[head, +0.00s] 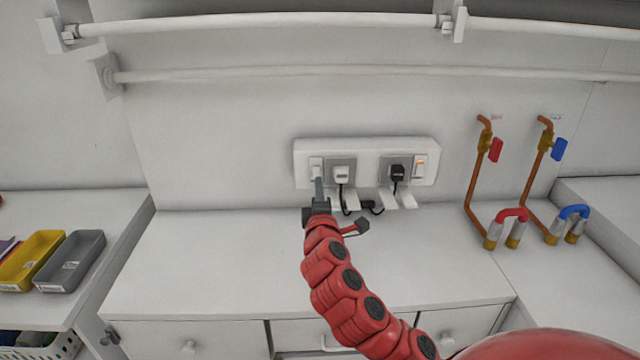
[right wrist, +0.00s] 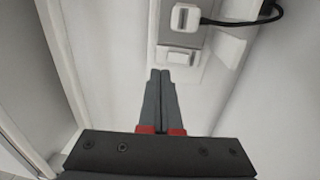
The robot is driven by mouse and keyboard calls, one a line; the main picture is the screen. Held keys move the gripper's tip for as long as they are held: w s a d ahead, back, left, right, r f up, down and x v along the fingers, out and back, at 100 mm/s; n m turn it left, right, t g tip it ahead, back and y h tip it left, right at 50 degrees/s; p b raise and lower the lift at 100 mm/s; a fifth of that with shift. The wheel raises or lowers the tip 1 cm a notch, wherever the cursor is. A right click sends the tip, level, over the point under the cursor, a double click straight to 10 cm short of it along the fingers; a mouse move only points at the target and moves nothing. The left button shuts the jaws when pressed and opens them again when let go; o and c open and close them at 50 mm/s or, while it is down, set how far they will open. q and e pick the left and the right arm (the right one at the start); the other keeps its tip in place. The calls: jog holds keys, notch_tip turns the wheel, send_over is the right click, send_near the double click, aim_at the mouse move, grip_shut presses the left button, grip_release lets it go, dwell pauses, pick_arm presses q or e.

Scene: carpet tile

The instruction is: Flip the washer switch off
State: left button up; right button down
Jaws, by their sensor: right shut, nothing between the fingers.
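A white wall panel (head: 367,150) holds two sockets, with a rocker switch at each end. The left switch (head: 316,163) shows no light; it also appears in the right wrist view (right wrist: 181,54). The right switch (head: 420,164) glows orange. A white plug (head: 341,174) sits in the left socket, a black plug (head: 397,172) in the right one. I cannot read which one belongs to the washer. My right gripper (head: 319,181) is shut and empty, its fingertips (right wrist: 160,73) just below the left switch; contact cannot be told. My left gripper is out of view.
White tags (head: 390,200) and dark cords hang under the panel. The white counter (head: 210,250) below is mostly clear. Copper pipes with red (head: 495,149) and blue (head: 559,149) valve handles stand to the right. Yellow (head: 32,258) and grey (head: 70,262) trays lie far left.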

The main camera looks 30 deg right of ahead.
jog(key=p+v, duration=0.4)
jog(key=v, duration=0.2)
jog(key=shift+s+a+r+p, duration=0.2)
jog(key=shift+r+p, duration=0.2)
jog(key=shift+r, duration=0.25)
jog(key=shift+w+f, duration=0.1)
